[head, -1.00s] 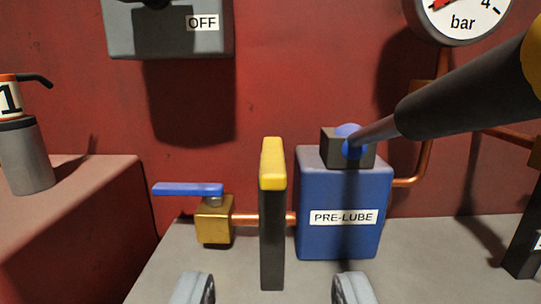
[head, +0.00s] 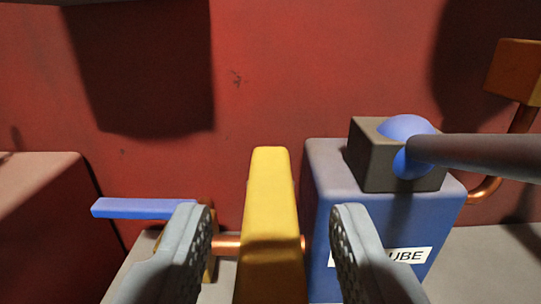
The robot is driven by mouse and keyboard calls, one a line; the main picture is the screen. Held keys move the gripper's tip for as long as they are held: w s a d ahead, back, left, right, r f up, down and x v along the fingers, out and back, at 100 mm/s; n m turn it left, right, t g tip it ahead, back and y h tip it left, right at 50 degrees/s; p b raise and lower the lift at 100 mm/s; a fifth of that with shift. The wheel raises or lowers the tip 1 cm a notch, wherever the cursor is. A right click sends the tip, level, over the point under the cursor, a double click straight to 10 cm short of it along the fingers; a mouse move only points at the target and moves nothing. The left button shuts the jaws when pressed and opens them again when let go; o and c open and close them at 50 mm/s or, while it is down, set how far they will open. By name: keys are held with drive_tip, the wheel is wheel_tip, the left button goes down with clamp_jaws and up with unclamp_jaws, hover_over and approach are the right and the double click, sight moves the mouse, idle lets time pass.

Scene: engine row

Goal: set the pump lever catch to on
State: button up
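The blue pump box (head: 330,185), its PRE-LUBE label partly covered, stands right of centre. A dark block (head: 378,165) with a blue ball pivot (head: 408,130) sits on top, and the thick dark pump lever (head: 480,153) runs from it to the right edge. I cannot tell for sure whether this post is the catch. My gripper (head: 268,215) is open, with one finger on each side of the yellow cap and visible gaps between. The post's lower part is hidden.
A blue valve handle (head: 143,208) on a brass valve, partly hidden, lies close to my left finger. A copper pipe (head: 228,243) runs behind the post. The red wall (head: 270,60) is behind. A red block (head: 38,215) stands at the left.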

drive_tip(key=shift+w, duration=1.4)
drive_tip(key=shift+c, duration=0.4)
clamp_jaws()
